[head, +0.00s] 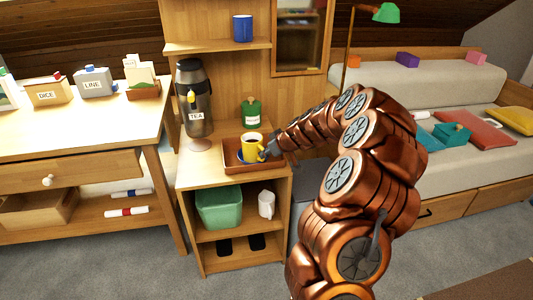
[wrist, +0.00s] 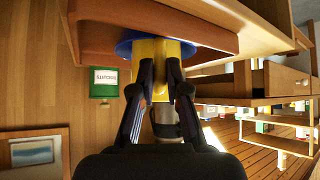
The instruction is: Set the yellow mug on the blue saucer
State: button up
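The yellow mug (head: 249,147) is upright with dark contents, over the brown tray (head: 232,163) on the small cabinet. In the wrist view, which is turned over, the yellow mug (wrist: 146,52) stands against the blue saucer (wrist: 124,47), whose rim shows on both sides of its base. I cannot tell whether a thin gap is left between them. My gripper (head: 266,152) comes in from the right. In the wrist view its two fingers (wrist: 161,72) are closed in on the mug's handle side, with yellow between them. The saucer is mostly hidden in the head view.
A blue cup (head: 243,28) is on the shelf above. A green bin (head: 218,207) and a white mug (head: 266,204) are on the shelf below. A desk is at the left.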

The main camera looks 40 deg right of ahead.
jog(key=o, duration=0.4)
jog(key=shift+r, duration=0.15)
jog(key=v, duration=1.2)
jog(key=shift+d+p, duration=0.15)
jog(key=shift+p, duration=0.2)
jog(key=s+a+n+g+y, duration=0.1)
jog(key=s+a+g, duration=0.35)
jog(key=a, duration=0.85)
jog(key=s+a+g+y, duration=0.2)
jog(key=s+a, duration=0.5)
jog(key=a, duration=0.7)
jog(key=s+a+f+m+g+h, duration=0.1)
jog(key=s, duration=0.6)
jog(key=s+a+f+m+g+h, duration=0.1)
jog(key=s+g, duration=0.1)
jog(key=s, duration=0.6)
jog(key=s+a+g+h, duration=0.1)
jog(key=s+g+h, duration=0.1)
jog(key=s, duration=0.5)
jog(key=shift+s+a+f+m, duration=0.15)
jog(key=shift+f+m, duration=0.25)
